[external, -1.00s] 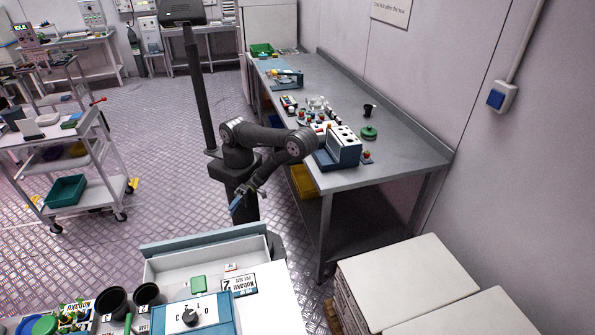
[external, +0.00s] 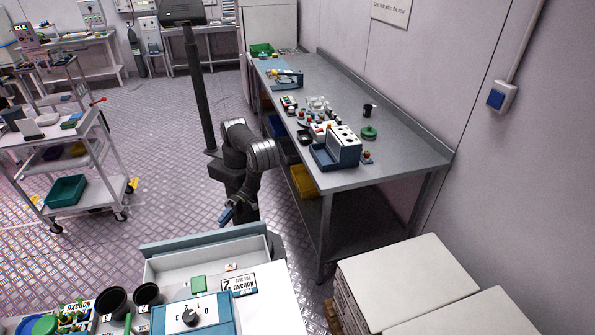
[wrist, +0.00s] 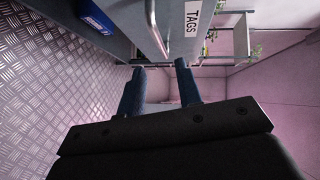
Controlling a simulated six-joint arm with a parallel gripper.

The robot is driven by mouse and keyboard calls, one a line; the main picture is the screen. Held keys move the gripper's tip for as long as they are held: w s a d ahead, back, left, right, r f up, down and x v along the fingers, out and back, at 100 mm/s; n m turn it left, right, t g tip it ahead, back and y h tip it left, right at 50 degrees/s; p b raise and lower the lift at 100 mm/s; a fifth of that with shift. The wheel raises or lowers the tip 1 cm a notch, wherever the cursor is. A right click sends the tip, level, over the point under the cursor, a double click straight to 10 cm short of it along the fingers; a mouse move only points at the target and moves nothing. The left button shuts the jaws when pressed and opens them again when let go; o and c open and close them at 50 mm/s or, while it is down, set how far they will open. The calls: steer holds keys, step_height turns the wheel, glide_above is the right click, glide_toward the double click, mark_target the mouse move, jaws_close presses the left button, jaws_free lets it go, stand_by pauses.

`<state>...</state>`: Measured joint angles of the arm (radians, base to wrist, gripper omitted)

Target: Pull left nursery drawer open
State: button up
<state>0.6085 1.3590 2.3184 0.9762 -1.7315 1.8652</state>
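A pale drawer-like box with a blue-grey front panel (external: 204,239) juts from the bench unit towards my arm in the external view; its inside looks open. In the wrist view a blue-grey front (wrist: 128,22) carries a metal bar handle (wrist: 153,25) and a TAGS label (wrist: 193,17). I cannot tell whether this is the left drawer. My gripper (external: 226,215) hangs beyond the front panel, apparently apart from it. In the wrist view its two dark-blue fingers (wrist: 160,80) are spread with nothing between them, below the handle in the picture.
The white unit top holds a blue dial box (external: 193,315), black pots (external: 146,296), a green block (external: 198,283) and a label plate. A long grey workbench (external: 395,165) stands right of my arm. A trolley (external: 95,195) stands left, with clear floor between.

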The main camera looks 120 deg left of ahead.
steer(key=shift+s+d+f, duration=0.1)
steer(key=shift+d+f, duration=0.15)
steer(key=shift+d, duration=1.45)
steer(key=shift+w+d+f, duration=0.1)
steer(key=shift+d+f, duration=0.1)
steer(key=shift+d, duration=1.5)
steer(key=shift+s+d+f, duration=0.1)
steer(key=shift+d+f, duration=0.15)
steer(key=shift+d, duration=1.45)
